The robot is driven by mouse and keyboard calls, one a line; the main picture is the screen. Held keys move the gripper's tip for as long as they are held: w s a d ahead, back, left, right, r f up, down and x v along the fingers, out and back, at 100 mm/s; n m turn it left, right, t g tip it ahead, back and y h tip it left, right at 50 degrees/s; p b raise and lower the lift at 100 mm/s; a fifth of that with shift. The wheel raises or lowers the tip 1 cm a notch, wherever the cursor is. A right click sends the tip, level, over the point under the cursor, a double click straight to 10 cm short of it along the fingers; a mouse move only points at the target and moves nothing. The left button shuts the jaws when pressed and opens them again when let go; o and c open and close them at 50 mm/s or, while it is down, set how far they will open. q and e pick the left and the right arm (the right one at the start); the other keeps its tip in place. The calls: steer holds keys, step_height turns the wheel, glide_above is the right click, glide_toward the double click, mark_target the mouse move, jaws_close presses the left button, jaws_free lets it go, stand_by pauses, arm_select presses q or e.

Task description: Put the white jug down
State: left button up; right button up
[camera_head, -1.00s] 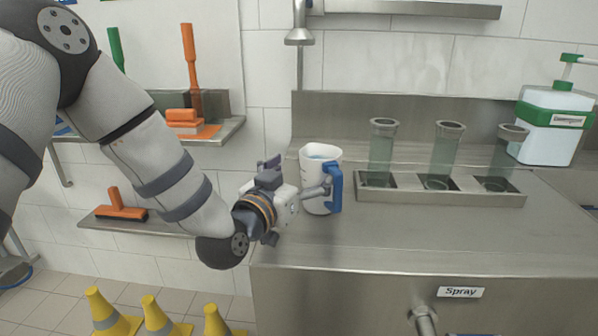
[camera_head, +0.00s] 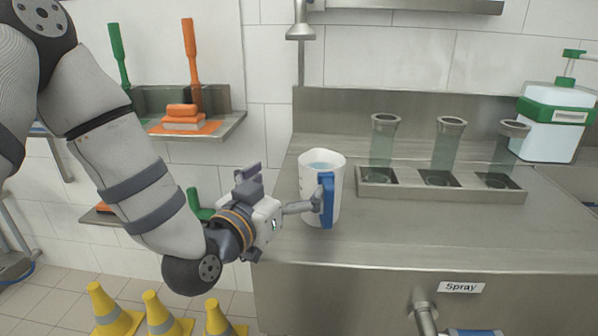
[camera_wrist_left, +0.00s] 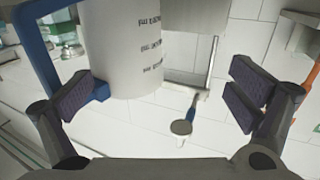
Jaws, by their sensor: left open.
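The white jug (camera_head: 312,190) stands upright at the left end of the steel counter, with clear bluish liquid in it and its blue handle (camera_head: 327,200) towards me. My left gripper (camera_head: 280,203) is open just left of the jug, with one finger reaching to the handle. In the left wrist view the jug's marked wall (camera_wrist_left: 125,50) and part of the blue handle (camera_wrist_left: 38,50) show between and behind the spread fingers (camera_wrist_left: 160,93). One finger overlaps the handle; I cannot tell whether they touch. My right gripper is not in view.
A steel holder (camera_head: 405,197) with several clear tubes stands right of the jug. A green-topped dispenser bottle (camera_head: 550,130) is at the back right. The counter front (camera_head: 440,235) is clear. Wall shelves (camera_head: 200,130) with brushes and yellow cones (camera_head: 160,315) are at the left.

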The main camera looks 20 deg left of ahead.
arm_select(q)
steer(key=shift+s+a, duration=0.1)
steer(key=shift+s, duration=1.15)
jaws_close()
